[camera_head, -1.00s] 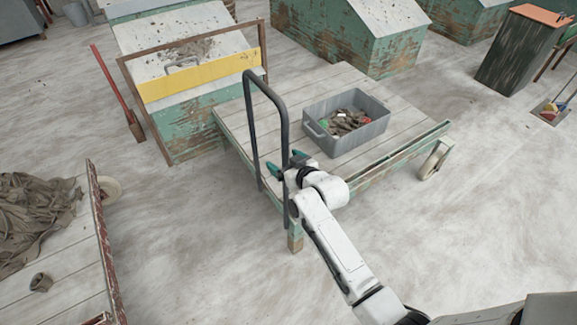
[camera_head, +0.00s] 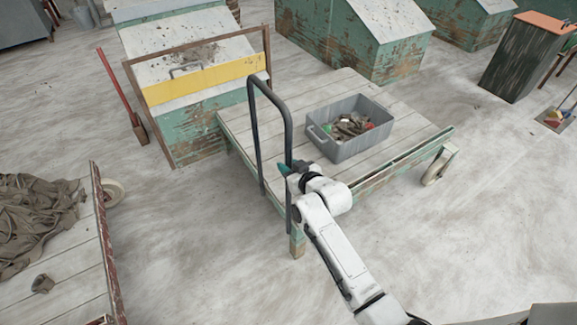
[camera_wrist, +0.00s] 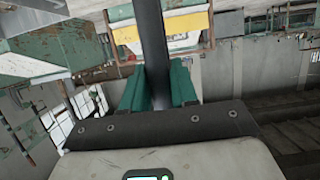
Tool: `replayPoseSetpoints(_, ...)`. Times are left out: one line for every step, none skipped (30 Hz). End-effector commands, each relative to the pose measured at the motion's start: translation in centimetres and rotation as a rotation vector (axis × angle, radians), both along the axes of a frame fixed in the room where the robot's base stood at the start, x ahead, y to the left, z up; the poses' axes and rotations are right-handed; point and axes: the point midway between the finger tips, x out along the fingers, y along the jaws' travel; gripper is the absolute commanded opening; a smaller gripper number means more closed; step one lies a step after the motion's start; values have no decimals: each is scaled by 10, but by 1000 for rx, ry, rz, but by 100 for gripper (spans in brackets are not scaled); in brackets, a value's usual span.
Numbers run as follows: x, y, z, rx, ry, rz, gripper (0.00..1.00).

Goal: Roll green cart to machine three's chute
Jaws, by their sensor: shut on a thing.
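The green cart (camera_head: 200,180) is a low flatbed with worn green edges, a plank deck and a dark upright push handle (camera_head: 252,122) at its near left end. A grey bin (camera_head: 350,150) of scraps stands on its deck. My gripper (camera_head: 287,168) is at the handle's near post, its green fingers shut on it. In the wrist view the dark post (camera_wrist: 152,50) runs between the green fingers (camera_wrist: 158,88). A machine with a yellow band (camera_head: 205,78) stands just behind the cart's left side; which machine is number three I cannot tell.
Another cart with red edges (camera_head: 104,245) and a heap of cloth (camera_head: 35,215) stands at the left. A red-handled tool (camera_head: 122,92) leans by the yellow-banded machine. More green machines (camera_head: 375,55) stand behind. The floor at right is open.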

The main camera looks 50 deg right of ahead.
Motion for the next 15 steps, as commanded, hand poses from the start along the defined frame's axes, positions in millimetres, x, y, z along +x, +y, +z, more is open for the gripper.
replayPoseSetpoints(0,0,0,0,0,0,8)
replayPoseSetpoints(0,0,0,0,0,0,6)
replayPoseSetpoints(0,0,0,0,0,0,2)
replayPoseSetpoints(0,0,0,0,0,0,0)
replayPoseSetpoints(0,0,0,0,0,0,0)
replayPoseSetpoints(0,0,0,0,0,0,0)
replayPoseSetpoints(0,0,0,0,0,0,0)
replayPoseSetpoints(0,0,0,0,0,0,0)
replayPoseSetpoints(0,1,0,-1,1,0,0)
replayPoseSetpoints(1,2,0,0,2,0,0)
replayPoseSetpoints(1,4,1,0,2,0,0)
replayPoseSetpoints(2,7,1,0,3,-1,0)
replayPoseSetpoints(3,9,1,0,3,0,0)
replayPoseSetpoints(4,13,1,0,5,2,0)
replayPoseSetpoints(5,17,1,0,5,3,0)
